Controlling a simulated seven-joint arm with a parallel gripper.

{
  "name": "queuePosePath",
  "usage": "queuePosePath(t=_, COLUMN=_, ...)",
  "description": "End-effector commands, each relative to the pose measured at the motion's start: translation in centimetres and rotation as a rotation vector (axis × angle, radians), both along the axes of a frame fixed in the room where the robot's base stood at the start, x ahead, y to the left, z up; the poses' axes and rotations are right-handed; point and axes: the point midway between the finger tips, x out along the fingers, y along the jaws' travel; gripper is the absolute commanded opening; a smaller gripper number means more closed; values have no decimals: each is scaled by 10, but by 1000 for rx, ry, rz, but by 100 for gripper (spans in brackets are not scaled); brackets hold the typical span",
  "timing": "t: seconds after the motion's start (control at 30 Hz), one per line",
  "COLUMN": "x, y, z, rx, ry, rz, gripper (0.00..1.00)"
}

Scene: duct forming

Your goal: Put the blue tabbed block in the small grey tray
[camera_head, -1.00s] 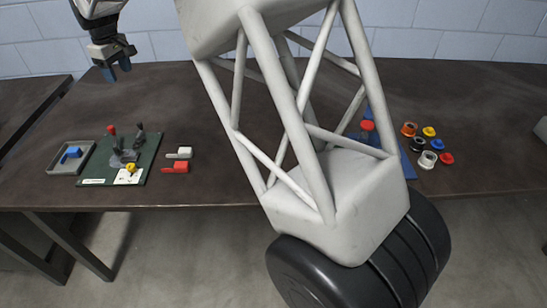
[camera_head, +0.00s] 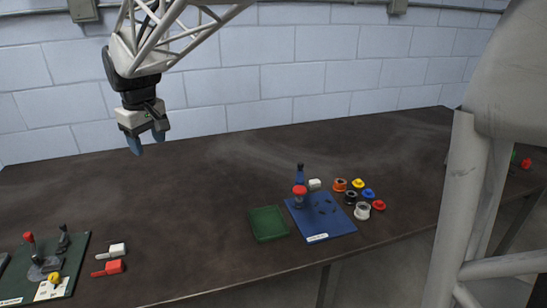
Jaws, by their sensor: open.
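My gripper (camera_head: 147,139) is open and empty, with its blue fingertips hanging high above the back left of the table. The blue tabbed block is not in view now. Only a thin grey sliver at the left picture edge (camera_head: 3,262) may be the small grey tray's rim; the rest is cut off. A white tabbed block (camera_head: 117,250) and a red tabbed block (camera_head: 113,267) lie on the table beside the green fixture board (camera_head: 72,262), well below my gripper.
The green board holds a red-knobbed clamp (camera_head: 29,238) and a yellow knob (camera_head: 54,277). An empty green tray (camera_head: 268,223) stands left of a blue board (camera_head: 330,222) with a red-topped clamp (camera_head: 299,191). Several coloured round parts (camera_head: 362,210) lie right of it. The table's left middle is clear.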

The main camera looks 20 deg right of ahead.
Motion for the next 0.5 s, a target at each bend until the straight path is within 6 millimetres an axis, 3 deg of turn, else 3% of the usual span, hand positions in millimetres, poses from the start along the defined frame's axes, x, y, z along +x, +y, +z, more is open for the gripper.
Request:
queuePosePath(t=0.1, x=-23, y=-36, z=4, rx=8, ry=-10, rz=-62, gripper=56)
queuePosePath(t=0.5, x=-106, y=-135, z=-3, rx=27, ry=-32, rz=-262, gripper=56)
